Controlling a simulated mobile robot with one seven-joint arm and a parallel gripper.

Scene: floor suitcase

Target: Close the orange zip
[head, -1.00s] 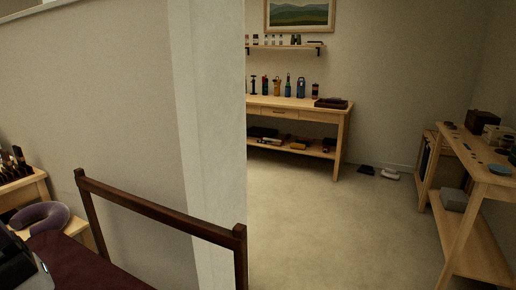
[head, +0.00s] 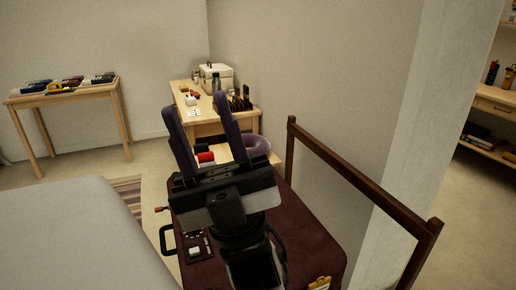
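My gripper (head: 196,104) shows in the head view with its two long dark fingers raised and spread apart. It is open and nothing shows between the fingers. It is above a dark maroon surface (head: 310,240), which it partly hides. A small orange-yellow piece (head: 320,283) lies at the bottom edge of the view, partly cut off. A small red-orange piece (head: 161,209) sticks out left of the gripper. I cannot tell which of these, if either, is the orange zip.
A dark wooden rail (head: 350,180) runs along the right of the maroon surface, beside a wall. A pale grey bed-like surface (head: 70,240) fills the lower left. A wooden desk (head: 205,128) with bottles stands behind, and a side table (head: 65,97) at the left back.

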